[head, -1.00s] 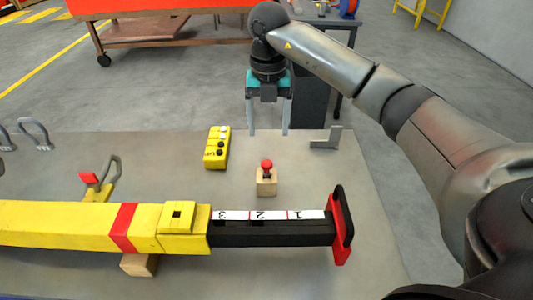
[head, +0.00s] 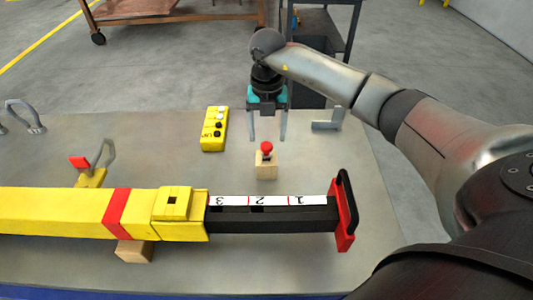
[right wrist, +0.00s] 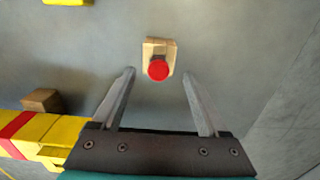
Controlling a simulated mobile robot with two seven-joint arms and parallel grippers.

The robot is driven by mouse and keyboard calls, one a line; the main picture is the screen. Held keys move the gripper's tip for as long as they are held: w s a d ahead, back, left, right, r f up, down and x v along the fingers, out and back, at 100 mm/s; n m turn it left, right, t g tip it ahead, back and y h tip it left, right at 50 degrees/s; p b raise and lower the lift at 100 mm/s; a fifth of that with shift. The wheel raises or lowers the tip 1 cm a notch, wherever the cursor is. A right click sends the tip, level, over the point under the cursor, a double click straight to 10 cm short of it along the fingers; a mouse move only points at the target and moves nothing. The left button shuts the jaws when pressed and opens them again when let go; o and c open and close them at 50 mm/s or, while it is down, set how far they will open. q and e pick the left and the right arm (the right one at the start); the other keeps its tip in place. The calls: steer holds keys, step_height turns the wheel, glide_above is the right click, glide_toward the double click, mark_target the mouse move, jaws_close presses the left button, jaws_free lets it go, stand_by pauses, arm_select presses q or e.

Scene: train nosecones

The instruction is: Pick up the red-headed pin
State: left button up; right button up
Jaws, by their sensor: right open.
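The red-headed pin (head: 266,147) stands upright in a small wooden block (head: 266,170) on the grey table. In the right wrist view the pin's red head (right wrist: 158,70) shows from above, over the block (right wrist: 158,50), ahead of the fingertips and roughly between their lines. My right gripper (head: 268,139) is open and empty, fingers pointing down, beyond the block as seen from the head. In the wrist view its two fingers (right wrist: 158,82) are wide apart and do not touch the pin. My left gripper is not in view.
A yellow beam (head: 60,210) with a black numbered end (head: 275,218) lies across the table in front of the block. A yellow button box (head: 214,130) stands left of the gripper. A grey metal bracket (head: 330,120) lies to its right.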

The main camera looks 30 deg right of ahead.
mark_target(267, 145)
steer(key=f, duration=0.5)
steer(key=shift+s+a+b, duration=0.15)
steer(key=shift+a+b, duration=0.05)
steer(key=shift+b, duration=0.1)
steer(key=shift+r, duration=0.1)
steer(key=shift+c, duration=0.2)
jaws_close()
